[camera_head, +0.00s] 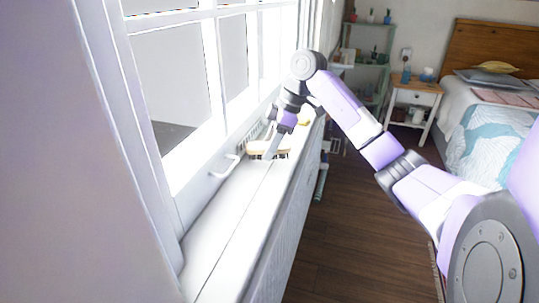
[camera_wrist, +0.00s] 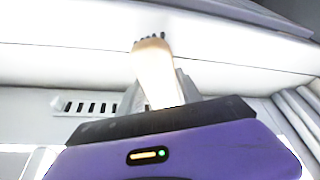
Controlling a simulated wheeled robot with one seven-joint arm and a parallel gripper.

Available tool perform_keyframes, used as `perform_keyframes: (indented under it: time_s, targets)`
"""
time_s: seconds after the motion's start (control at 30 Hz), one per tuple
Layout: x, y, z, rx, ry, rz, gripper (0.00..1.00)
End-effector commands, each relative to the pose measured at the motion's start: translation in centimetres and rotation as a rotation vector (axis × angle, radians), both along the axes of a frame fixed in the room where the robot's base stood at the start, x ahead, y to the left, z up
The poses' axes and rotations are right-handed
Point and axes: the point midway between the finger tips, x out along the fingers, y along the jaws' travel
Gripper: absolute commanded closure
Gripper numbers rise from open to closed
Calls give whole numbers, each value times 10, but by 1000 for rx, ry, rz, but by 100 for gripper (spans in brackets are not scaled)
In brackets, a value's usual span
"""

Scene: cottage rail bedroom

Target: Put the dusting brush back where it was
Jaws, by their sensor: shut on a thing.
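My gripper (camera_head: 271,153) reaches down over the white windowsill (camera_head: 226,225) in the head view. It is shut on the dusting brush (camera_wrist: 154,72), whose pale tan body lies between the two fingers in the wrist view, with dark bristle tips at its far end. In the head view the tan brush (camera_head: 257,146) shows beside the fingers, just above or on the sill; I cannot tell whether it touches. The fingers hide part of it.
The window (camera_head: 185,85) with a white handle (camera_head: 226,166) borders the sill on the left. A small yellowish thing (camera_head: 304,122) lies farther along the sill. A green shelf (camera_head: 372,55), nightstand (camera_head: 412,101) and bed (camera_head: 492,120) stand behind. The near sill is clear.

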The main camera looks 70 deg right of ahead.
Motion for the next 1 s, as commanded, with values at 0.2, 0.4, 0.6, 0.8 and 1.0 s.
perform_keyframes:
  time_s: [0.2,0.4,0.6,0.8,1.0]
  targets:
    - [0,0,-26,0,0,0,96]
    - [0,0,-26,0,0,0,55]
    - [0,0,-26,0,1,-1,37]
    - [0,0,-26,0,1,-1,37]
    - [-6,-4,-9,-3,0,-2,37]
